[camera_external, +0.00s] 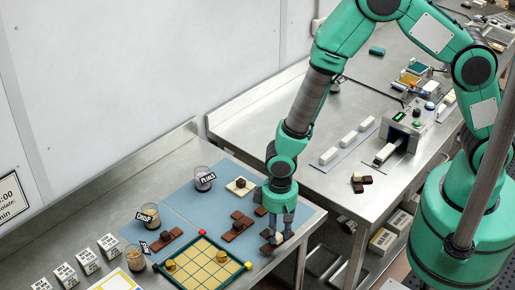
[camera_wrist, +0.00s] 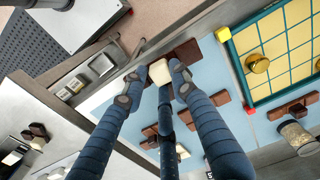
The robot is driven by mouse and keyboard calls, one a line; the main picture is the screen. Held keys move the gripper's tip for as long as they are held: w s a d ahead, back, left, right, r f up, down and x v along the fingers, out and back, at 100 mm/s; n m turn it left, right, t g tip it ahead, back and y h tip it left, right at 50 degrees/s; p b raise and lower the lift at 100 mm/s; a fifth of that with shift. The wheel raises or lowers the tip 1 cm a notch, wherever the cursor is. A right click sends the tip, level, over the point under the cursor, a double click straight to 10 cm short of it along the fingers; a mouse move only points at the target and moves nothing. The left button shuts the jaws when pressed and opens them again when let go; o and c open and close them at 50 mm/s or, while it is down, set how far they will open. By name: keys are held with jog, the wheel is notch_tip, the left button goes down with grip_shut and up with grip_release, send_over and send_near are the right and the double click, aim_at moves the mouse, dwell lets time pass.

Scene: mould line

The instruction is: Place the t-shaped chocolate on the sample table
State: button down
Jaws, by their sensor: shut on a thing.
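My gripper (camera_external: 281,233) is low over the right edge of the light blue mat (camera_external: 200,208) on the left steel table. Its fingers are closed on a cream block (camera_wrist: 159,72), which shows between the fingertips in the wrist view. Brown chocolate (camera_wrist: 187,51) lies right beside the block; in the outside view brown chocolate (camera_external: 268,248) shows just below the fingertips. I cannot tell whether brown and cream are one T-shaped piece, nor whether it touches the mat. More brown bar-and-block pieces (camera_external: 237,227) stand on the mat. Neither table is clearly labelled as the sample table.
A yellow grid board (camera_external: 205,264) with gold knobs lies left of my gripper. Glass jars (camera_external: 204,178) with labels stand on the mat. The right table (camera_external: 335,190) holds a machine (camera_external: 401,130), pale blocks and a small chocolate cluster (camera_external: 361,182); a gap separates the tables.

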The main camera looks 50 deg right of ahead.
aim_at(268, 238)
jog(key=shift+w+a+f, duration=0.15)
jog(key=shift+w+a, duration=0.75)
jog(key=shift+w, duration=0.3)
jog(key=shift+f+p, duration=0.55)
jog(key=shift+f, duration=1.2)
jog(key=shift+f, duration=0.2)
jog(key=c, duration=1.4)
grip_release()
jog(key=shift+r, duration=0.2)
jog(key=shift+r+b, duration=0.8)
jog(key=shift+r, duration=5.2)
